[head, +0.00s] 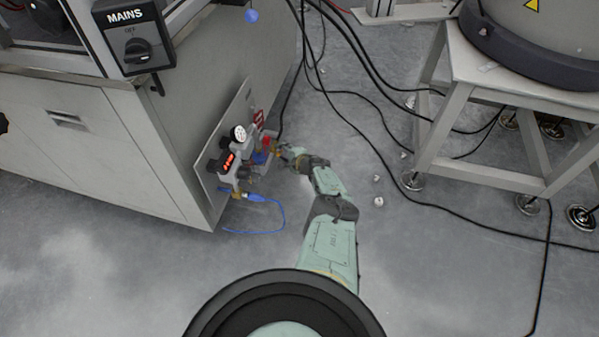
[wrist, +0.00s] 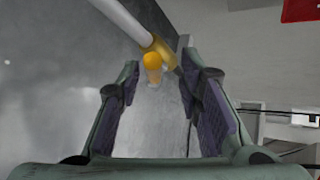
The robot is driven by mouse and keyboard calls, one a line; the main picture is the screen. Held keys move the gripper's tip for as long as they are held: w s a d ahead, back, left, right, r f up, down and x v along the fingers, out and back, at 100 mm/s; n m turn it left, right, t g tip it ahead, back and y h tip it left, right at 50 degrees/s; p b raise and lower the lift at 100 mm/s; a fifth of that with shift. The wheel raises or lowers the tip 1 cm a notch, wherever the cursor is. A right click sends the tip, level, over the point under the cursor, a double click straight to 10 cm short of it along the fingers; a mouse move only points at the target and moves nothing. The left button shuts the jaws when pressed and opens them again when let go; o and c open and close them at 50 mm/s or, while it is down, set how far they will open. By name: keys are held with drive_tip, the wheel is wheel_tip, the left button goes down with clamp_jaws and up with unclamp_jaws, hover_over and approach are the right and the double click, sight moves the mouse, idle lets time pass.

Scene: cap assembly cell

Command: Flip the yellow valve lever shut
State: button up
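The yellow valve lever (wrist: 158,57) shows in the wrist view as a yellow-orange piece with a rounded end, at the end of a pale pipe. My gripper (wrist: 160,78) is open, with one finger to each side of the lever in the picture. I see a gap between the lever and both finger pads; how far ahead of the tips it lies is hard to tell. In the head view my gripper (head: 289,154) is at the right side of the air unit on the cabinet's side, and the lever there is small and partly hidden.
The air unit carries a round gauge (head: 239,133) and a red-lit display (head: 228,162). A blue hose (head: 258,198) loops below it. The cabinet (head: 70,150) stands left. Black cables (head: 385,150) cross the floor toward a metal stand (head: 440,110) at right.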

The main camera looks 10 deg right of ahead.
drive_tip(key=shift+s, duration=0.35)
drive_tip(key=s+d, duration=0.6)
drive_tip(key=s, duration=0.4)
drive_tip(key=shift+s, duration=0.3)
drive_tip(key=shift+f, duration=0.1)
